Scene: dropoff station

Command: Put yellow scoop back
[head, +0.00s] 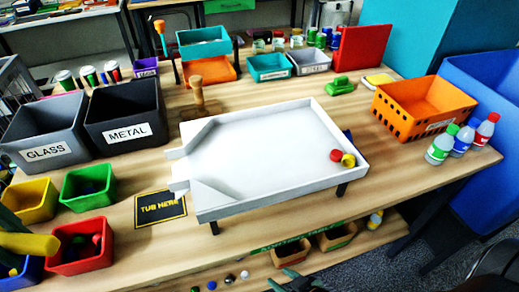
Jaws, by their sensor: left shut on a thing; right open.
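A yellow scoop (30,244) shows at the left edge as a thick yellow bar over the small bins; the rest of it is cut off. My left gripper (8,224) is only partly in view at the same edge, dark, and shut on the scoop. My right gripper (294,282) shows at the bottom edge in front of the table, dark, open and empty.
A white sorting tray (255,150) holds red and yellow caps (342,157). Grey GLASS (45,128) and black METAL (125,115) bins stand left. Green (88,186), yellow (32,200) and red (80,247) bins sit front left. A black TUB HERE mat (160,208) is bare.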

